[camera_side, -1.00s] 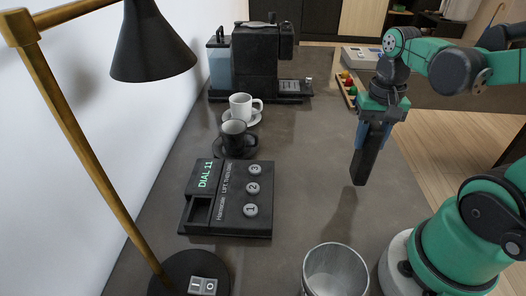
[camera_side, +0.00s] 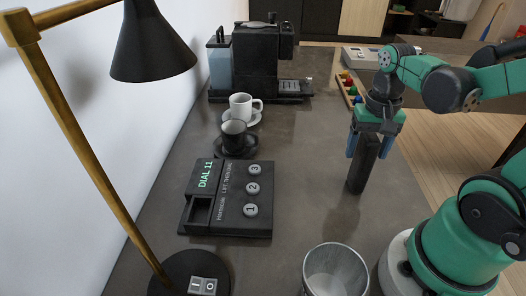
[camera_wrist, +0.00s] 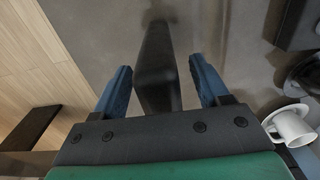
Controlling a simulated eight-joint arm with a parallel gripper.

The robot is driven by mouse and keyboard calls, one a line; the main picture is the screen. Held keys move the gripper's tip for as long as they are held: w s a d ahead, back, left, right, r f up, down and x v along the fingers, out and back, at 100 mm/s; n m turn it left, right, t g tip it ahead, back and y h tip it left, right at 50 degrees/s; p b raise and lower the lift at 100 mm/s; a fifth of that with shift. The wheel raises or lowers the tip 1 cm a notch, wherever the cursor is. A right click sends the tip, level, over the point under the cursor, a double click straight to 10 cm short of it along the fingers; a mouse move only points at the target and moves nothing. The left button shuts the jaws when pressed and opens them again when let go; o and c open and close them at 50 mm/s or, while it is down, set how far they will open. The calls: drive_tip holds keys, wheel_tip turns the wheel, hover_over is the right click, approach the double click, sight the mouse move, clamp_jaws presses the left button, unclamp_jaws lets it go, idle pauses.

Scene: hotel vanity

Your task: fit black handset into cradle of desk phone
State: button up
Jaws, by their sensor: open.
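The black handset (camera_side: 361,170) stands nearly upright on the counter, right of the desk phone, its lower end seeming to touch the surface. My gripper (camera_side: 367,154) is open above it, with the blue fingers on either side of its upper part. In the wrist view the handset (camera_wrist: 155,75) lies between the spread fingertips of my gripper (camera_wrist: 160,72), with a gap on both sides. The desk phone (camera_side: 233,207) lies flat at left, with a lit "DIAL 11" display and round keys. Its recessed cradle (camera_side: 199,211) is at the left and looks empty.
A metal bin (camera_side: 334,272) stands in front, below the handset. A lamp (camera_side: 95,160) rises at left. A black cup (camera_side: 234,136), a white cup (camera_side: 241,106) and a coffee machine (camera_side: 263,60) stand behind the phone. The counter between phone and handset is clear.

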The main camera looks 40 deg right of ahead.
wheel_tip(320, 180, up, 12)
drive_tip(key=shift+f, duration=0.1)
drive_tip(key=shift+w+a, duration=0.2)
drive_tip(key=w+a+f+n+t, duration=0.5)
drive_tip(key=a+n, duration=0.1)
drive_tip(key=shift+n+h, duration=0.3)
drive_tip(key=o, duration=0.5)
drive_tip(key=a+n+t, duration=0.1)
drive_tip(key=w+a+f+n+t, duration=0.1)
drive_tip(key=shift+w+a+f+n, duration=0.1)
drive_tip(key=shift+a+f+n, duration=0.05)
drive_tip(key=shift+a+n, duration=0.2)
